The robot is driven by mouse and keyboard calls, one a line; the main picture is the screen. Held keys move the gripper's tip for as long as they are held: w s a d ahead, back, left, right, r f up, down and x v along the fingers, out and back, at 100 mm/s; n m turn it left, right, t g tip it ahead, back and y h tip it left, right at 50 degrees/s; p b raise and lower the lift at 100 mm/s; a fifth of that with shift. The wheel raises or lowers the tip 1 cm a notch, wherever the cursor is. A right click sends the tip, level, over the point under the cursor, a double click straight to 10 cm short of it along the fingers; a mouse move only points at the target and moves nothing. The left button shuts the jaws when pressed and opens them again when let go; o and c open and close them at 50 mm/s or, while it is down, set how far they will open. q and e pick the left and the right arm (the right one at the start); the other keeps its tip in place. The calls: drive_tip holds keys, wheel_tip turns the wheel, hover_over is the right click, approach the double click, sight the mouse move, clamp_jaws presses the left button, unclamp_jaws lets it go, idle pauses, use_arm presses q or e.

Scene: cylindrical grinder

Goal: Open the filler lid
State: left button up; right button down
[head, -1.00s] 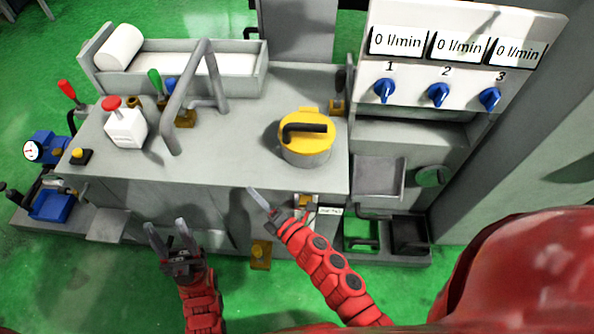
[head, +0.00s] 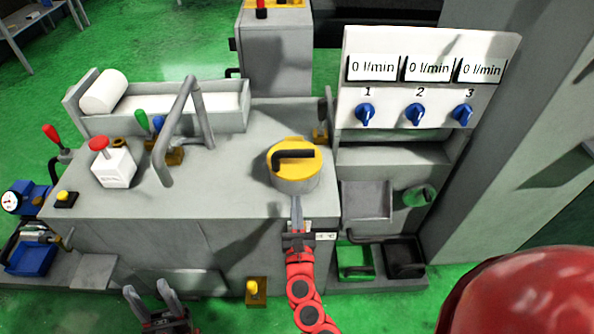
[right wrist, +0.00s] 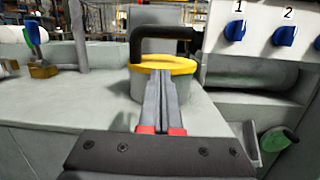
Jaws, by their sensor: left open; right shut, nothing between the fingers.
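The filler lid (head: 283,168) is yellow with a black bar handle (head: 293,154). It sits closed on a round grey filler neck (head: 297,184) on top of the grey tank. In the right wrist view the lid (right wrist: 178,66) and its handle (right wrist: 160,31) stand straight ahead, beyond the fingertips. My right gripper (head: 296,203) is shut and empty, pointing at the neck from the front; whether it touches is unclear. The right wrist view shows its fingers (right wrist: 161,92) pressed together. My left gripper (head: 150,294) is open and empty, low in front of the tank.
A grey bent pipe (head: 180,120) rises left of the lid. A white box with a red knob (head: 113,167) stands further left. The panel with blue knobs (head: 415,114) stands to the right, above a grey tray (head: 367,200). The tank top (head: 220,190) left of the lid is clear.

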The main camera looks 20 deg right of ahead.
sight(298, 170)
drive_tip(key=shift+h, duration=0.4)
drive_tip(key=x, duration=0.3)
drive_tip(key=r+x, duration=0.1)
drive_tip(key=x, duration=0.6)
drive_tip(key=shift+s+d+r+p, duration=0.2)
drive_tip(key=shift+d+p, duration=0.1)
drive_tip(key=shift+p, duration=0.1)
